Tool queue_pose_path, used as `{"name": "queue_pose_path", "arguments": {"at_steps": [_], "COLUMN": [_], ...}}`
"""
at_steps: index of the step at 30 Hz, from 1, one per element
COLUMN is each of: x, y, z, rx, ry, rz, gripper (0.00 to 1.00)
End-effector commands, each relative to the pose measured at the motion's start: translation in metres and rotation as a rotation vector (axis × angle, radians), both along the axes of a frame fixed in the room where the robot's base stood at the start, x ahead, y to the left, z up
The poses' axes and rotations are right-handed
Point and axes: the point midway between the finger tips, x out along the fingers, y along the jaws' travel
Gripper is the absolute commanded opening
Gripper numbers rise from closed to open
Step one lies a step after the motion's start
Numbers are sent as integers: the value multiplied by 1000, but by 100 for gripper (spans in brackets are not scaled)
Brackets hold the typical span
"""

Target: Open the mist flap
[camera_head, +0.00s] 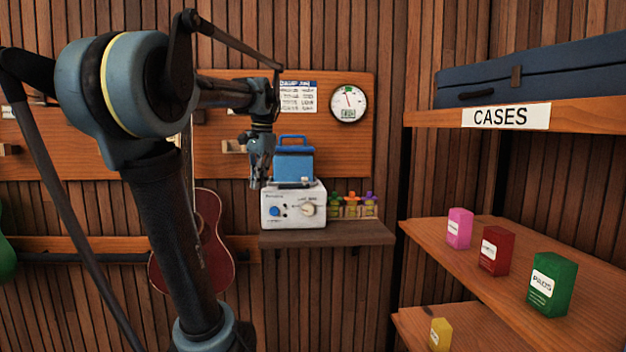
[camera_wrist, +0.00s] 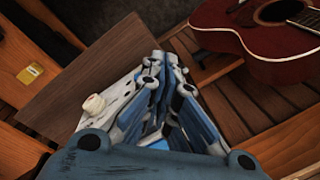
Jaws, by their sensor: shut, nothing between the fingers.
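A white humidifier box (camera_head: 292,206) with a blue knob and a cream knob on its front stands on a small wooden shelf. A blue tank (camera_head: 293,166) with a carry handle on top sits on it. I cannot make out a separate mist flap; a small dark and pale detail shows low on the tank's front. My gripper (camera_head: 260,184) points down beside the tank's left side, above the box's left end. It is shut and empty; I cannot tell whether it touches the tank. In the wrist view my gripper (camera_wrist: 150,125) hides much of the box (camera_wrist: 122,90) and tank.
The small wooden shelf (camera_head: 340,234) also holds several little bottles (camera_head: 353,208) right of the box. A red ukulele (camera_head: 208,240) hangs at left, close to my arm. Shelves with a blue case (camera_head: 540,75) and small boxes (camera_head: 495,251) stand at right.

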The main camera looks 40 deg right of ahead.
Motion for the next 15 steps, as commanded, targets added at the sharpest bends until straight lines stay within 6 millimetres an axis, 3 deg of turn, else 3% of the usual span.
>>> {"name": "queue_pose_path", "arguments": {"at_steps": [1, 7, 15], "x": [-1, -8, -32], "y": [-17, -76, -154], "z": [10, 41, 77], "rx": [9, 41, 88], "ry": [2, 9, 15], "rz": [-52, -249, -507], "gripper": [0, 0, 0]}}
